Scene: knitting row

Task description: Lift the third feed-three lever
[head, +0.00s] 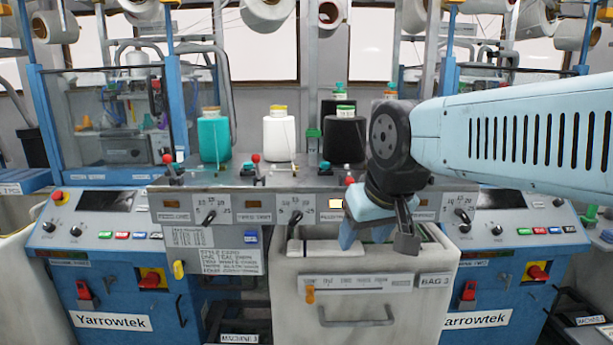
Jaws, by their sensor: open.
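A grey control panel (245,200) spans the middle of the head view.
A pale bin (360,300) marked BAG 3 stands below my gripper. Blue machines (120,290) flank both sides.

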